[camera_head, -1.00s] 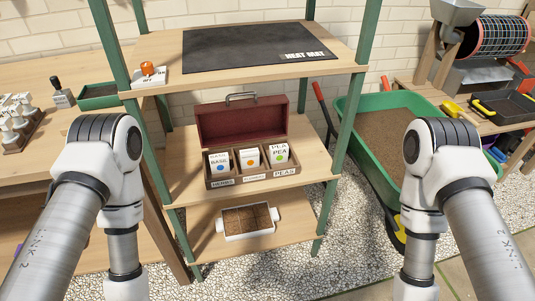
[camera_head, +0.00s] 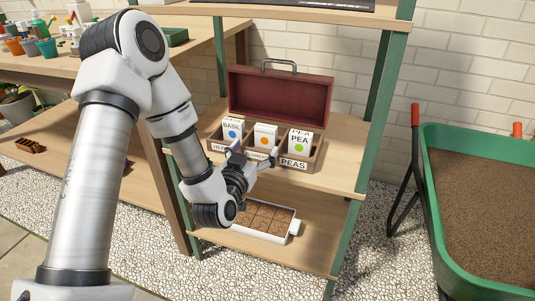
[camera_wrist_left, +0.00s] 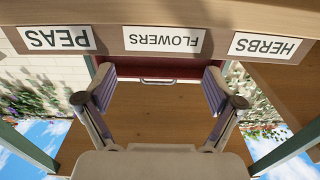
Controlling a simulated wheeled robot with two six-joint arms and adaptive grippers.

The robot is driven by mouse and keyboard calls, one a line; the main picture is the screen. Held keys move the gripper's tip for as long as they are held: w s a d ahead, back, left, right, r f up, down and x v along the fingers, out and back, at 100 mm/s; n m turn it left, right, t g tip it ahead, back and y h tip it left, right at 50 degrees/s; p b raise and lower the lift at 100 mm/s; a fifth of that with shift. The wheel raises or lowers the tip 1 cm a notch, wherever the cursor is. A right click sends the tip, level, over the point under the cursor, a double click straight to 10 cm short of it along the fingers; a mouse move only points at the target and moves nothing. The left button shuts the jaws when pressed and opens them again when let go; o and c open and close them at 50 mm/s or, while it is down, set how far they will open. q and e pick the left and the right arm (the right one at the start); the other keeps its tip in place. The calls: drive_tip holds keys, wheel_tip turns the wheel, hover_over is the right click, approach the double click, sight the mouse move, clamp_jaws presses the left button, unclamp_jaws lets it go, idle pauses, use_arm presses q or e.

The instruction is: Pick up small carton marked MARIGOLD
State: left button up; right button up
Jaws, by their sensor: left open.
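A small white carton with an orange dot (camera_head: 265,136) stands in the middle compartment of the open wooden seed box (camera_head: 308,163); its name is too small to read. The box front carries the labels HERBS, FLOWERS (camera_wrist_left: 163,40) and PEAS. A BASIL carton (camera_head: 233,130) with a blue dot stands left of it, a PEA carton (camera_head: 299,141) with a green dot right. My left gripper (camera_head: 254,158) is open and empty in front of the middle compartment. In the left wrist view its spread fingers (camera_wrist_left: 159,88) face the FLOWERS label; no carton shows there. My right gripper is out of view.
A white tray with soil blocks (camera_head: 264,235) sits on the shelf below. Green posts (camera_head: 385,75) frame the shelves, with an upper shelf overhead. A green wheelbarrow (camera_head: 432,190) of soil stands at right.

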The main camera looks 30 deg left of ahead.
sight(264, 133)
use_arm(q)
drive_tip(key=b+x, duration=0.2)
drive_tip(key=x, duration=0.4)
drive_tip(key=shift+w+a, duration=0.1)
drive_tip(key=shift+w, duration=0.15)
drive_tip(key=shift+w+r, duration=0.1)
drive_tip(key=shift+w, duration=0.15)
drive_tip(key=shift+s, duration=0.1)
drive_tip(key=shift+c, duration=0.4)
drive_tip(key=c, duration=1.1)
